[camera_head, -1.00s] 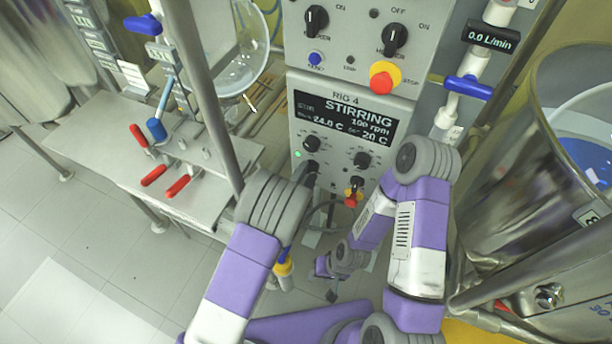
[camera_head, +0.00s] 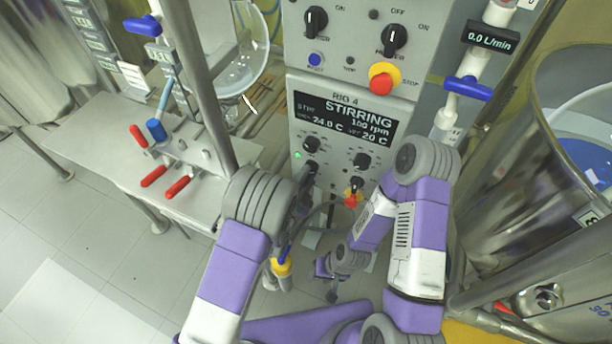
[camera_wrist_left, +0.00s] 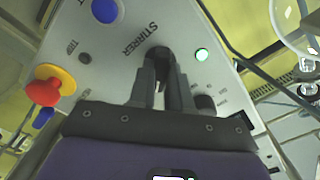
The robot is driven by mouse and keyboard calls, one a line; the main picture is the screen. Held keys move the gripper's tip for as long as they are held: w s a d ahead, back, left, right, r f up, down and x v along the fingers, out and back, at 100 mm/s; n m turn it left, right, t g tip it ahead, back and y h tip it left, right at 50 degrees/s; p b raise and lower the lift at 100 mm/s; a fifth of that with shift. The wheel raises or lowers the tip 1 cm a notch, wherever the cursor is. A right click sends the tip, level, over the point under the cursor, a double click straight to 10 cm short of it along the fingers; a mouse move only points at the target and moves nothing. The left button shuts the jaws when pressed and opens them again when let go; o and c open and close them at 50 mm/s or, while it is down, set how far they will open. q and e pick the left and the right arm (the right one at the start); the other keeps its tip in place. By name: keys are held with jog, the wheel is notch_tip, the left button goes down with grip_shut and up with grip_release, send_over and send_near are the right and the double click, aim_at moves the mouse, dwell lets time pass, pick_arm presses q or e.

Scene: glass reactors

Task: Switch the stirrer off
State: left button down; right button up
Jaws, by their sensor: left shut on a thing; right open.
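The grey RIG 4 control panel (camera_head: 300,118) faces me. Its display (camera_head: 345,120) reads STIRRING, 100 rpm, 24.0 C and 20 C. The green lamp (camera_head: 297,155) is lit; it also shows in the left wrist view (camera_wrist_left: 201,55). My left gripper (camera_head: 308,180) is at the panel's lower left knob. In the left wrist view its fingers (camera_wrist_left: 159,78) are shut on the black stirrer knob (camera_wrist_left: 158,53), beside the STIRRER label. The fingers hide most of the knob, so its pointer cannot be read. My right gripper (camera_head: 332,288) hangs low, open and empty, clear of the panel.
Red-yellow stop buttons (camera_head: 383,80) sit above the display and low on the panel (camera_head: 352,195). A steel post (camera_head: 203,90) and a bench with red-handled valves (camera_head: 153,176) stand left. A steel vessel (camera_head: 515,190) stands right. Floor (camera_head: 120,260) is free at lower left.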

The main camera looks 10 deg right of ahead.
pick_arm(q)
jog(key=n, duration=1)
jog(key=shift+f, duration=0.1)
jog(key=shift+n, duration=0.3)
dwell(0.3)
jog(key=c, duration=1.1)
grip_release()
jog(key=shift+o, duration=0.2)
jog(key=p+v, duration=0.1)
jog(key=v, duration=0.6)
jog(key=shift+s+a, duration=0.15)
jog(key=shift+s, duration=0.15)
